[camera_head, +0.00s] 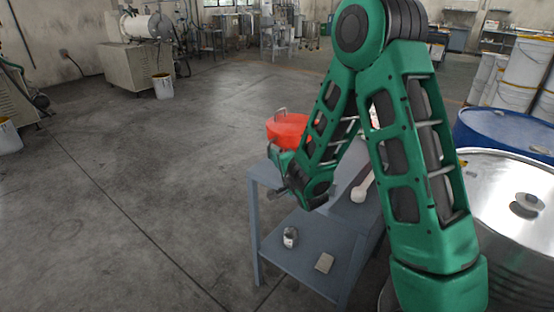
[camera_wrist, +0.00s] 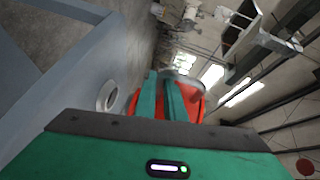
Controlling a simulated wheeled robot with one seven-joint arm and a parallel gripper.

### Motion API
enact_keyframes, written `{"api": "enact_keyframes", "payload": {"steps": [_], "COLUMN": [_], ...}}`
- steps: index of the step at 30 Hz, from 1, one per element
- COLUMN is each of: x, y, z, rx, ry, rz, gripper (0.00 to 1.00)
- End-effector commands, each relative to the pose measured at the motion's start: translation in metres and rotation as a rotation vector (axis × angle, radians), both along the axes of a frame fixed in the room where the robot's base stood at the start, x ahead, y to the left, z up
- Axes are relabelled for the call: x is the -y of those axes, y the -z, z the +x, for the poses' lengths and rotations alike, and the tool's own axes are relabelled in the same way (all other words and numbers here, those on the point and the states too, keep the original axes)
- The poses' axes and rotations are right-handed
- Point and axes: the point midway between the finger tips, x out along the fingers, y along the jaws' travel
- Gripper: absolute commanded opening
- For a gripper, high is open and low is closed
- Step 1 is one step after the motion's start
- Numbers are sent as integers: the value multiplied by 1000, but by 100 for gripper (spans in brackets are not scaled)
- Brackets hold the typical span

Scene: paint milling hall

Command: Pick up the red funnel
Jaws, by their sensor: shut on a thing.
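The red funnel (camera_head: 287,128) is at the left end of my green arm in the head view, above the left part of a blue-grey table. In the wrist view the funnel (camera_wrist: 201,101) shows red behind and beside the two green fingers. My gripper (camera_wrist: 166,95) has its fingers close together on the funnel. In the head view the gripper (camera_head: 283,160) is partly covered by my arm. The funnel's lower part is hidden, and I cannot tell whether it touches the table.
The blue-grey table (camera_head: 262,175) has a lower shelf (camera_head: 300,262) with a small can (camera_head: 290,237) and a beige block (camera_head: 324,262). A white ladle-like tool (camera_head: 362,190) lies on top. Steel and blue drums (camera_head: 505,132) stand at right.

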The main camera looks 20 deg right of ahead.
Motion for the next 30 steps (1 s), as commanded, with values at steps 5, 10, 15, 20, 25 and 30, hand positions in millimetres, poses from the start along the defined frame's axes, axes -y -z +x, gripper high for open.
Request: {"api": "enact_keyframes", "payload": {"steps": [5, 10, 15, 20, 25, 30], "x": [-10, -24, -37, -48, -57, -61], "y": [-12, -21, -33, -43, -50, -54], "z": [-7, -18, -30, -40, -49, -53], "rx": [11, 6, 7, 11, 9, 9], "ry": [-4, -7, -6, -4, -2, 0], "rz": [-2, -5, -3, 0, -1, -1], "gripper": [0, 0, 0, 0, 0, 0]}}
